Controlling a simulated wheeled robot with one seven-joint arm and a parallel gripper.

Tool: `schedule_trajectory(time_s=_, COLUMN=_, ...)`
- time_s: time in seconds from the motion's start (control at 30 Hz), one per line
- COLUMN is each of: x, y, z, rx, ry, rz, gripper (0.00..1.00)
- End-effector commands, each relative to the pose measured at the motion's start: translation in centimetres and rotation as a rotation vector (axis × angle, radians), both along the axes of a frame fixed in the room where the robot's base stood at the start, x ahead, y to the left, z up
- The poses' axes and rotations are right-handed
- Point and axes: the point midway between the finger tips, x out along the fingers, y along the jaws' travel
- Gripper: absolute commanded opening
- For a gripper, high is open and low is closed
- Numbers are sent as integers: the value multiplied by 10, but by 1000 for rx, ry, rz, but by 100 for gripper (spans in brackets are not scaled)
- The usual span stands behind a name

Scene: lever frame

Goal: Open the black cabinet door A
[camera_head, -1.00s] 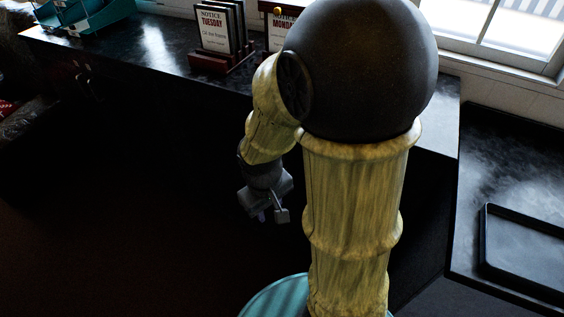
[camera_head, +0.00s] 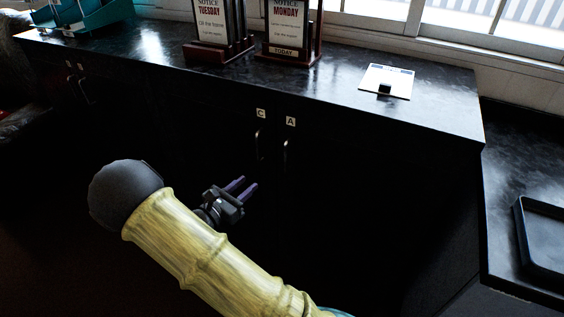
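The black cabinet door A (camera_head: 345,185) is in the dark front under the counter, right of centre. It looks shut, though its edges are hard to see. A white label A (camera_head: 291,122) sits above its upright metal handle (camera_head: 286,155). My gripper (camera_head: 249,182) points up and right toward the handles, with its two dark purple fingers apart and nothing between them. It shows left of and below the handle of door A, not on it; the exact distance cannot be told.
The neighbouring door's label C (camera_head: 261,113) and handle (camera_head: 257,143) are just left of A's. The black counter (camera_head: 345,65) carries notice stands (camera_head: 289,30), a white card (camera_head: 386,80) and teal trays (camera_head: 90,14). A black tray (camera_head: 545,240) lies on the right counter.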

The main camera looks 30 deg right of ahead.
Motion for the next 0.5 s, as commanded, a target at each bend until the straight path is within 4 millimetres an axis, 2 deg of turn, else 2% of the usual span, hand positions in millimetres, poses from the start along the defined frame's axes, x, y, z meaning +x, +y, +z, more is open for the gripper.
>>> schedule_trajectory(time_s=0.33, x=1, y=-3, z=1, rx=4, ry=0, rz=-3, gripper=32)
schedule_trajectory(time_s=0.5, x=8, y=-18, z=1, rx=5, ry=-1, rz=-6, gripper=32)
